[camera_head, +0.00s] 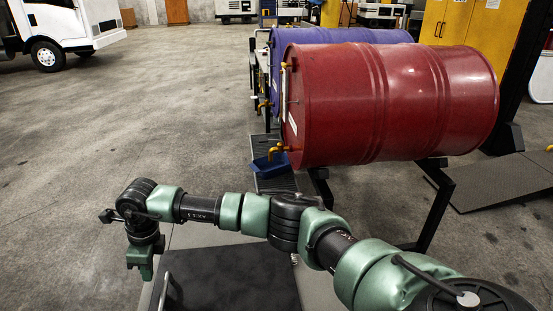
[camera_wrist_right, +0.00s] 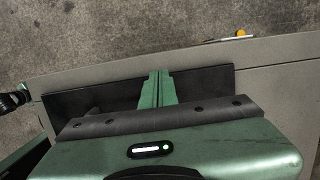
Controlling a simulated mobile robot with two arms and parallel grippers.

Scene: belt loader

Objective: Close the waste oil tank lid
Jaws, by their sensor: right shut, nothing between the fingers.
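My right gripper (camera_head: 140,272) hangs at the far left end of its green and black arm, pointing down, over the left side of the grey surface at the bottom of the head view. In the right wrist view its green fingers (camera_wrist_right: 156,88) are shut together and empty. No part is clearly recognisable as the waste oil tank lid. A dark flat panel (camera_head: 230,280) lies below my right arm, right of the gripper; I cannot tell whether it belongs to the tank. My left gripper is not in view.
A red drum (camera_head: 390,100) lies on a black stand, with a blue drum (camera_head: 330,40) behind it. A blue tray (camera_head: 268,165) sits under the red drum's yellow tap. A white truck (camera_head: 75,28) stands far left. The concrete floor at left is clear.

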